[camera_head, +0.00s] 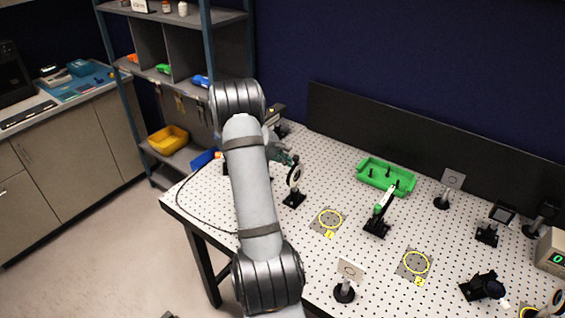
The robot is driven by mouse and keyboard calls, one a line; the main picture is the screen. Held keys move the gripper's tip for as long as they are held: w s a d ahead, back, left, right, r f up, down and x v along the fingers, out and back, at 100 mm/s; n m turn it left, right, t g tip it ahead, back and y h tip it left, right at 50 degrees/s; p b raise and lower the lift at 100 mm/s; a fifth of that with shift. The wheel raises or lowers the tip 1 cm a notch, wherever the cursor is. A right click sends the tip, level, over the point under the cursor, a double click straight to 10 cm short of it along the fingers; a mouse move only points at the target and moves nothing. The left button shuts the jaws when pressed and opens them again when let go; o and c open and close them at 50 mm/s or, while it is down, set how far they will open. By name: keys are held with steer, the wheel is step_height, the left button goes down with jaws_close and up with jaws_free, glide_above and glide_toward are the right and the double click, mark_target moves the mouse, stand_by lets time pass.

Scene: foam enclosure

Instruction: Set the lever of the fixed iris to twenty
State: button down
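A round black ring on a post (294,174), which looks like the fixed iris, stands upright on a black base at the left part of the perforated table. It is seen nearly edge-on, and its lever and scale are too small to read. My gripper (289,159) is just behind and left of the ring's top, very close to it. I cannot tell whether it touches the ring or the lever. My arm hides much of the gripper, and its finger opening is not clear.
The white perforated table (335,190) carries a green tray (385,177), a black mount with a green knob (378,220), a card on a stand (346,276) and several other optics at right. Yellow-ringed plates (329,221) lie flat. A shelf rack (172,45) stands at the left.

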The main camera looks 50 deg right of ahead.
steer(key=shift+s+d+r, duration=0.1)
steer(key=shift+s+d, duration=0.05)
steer(key=shift+d, duration=0.15)
steer(key=shift+r, duration=0.1)
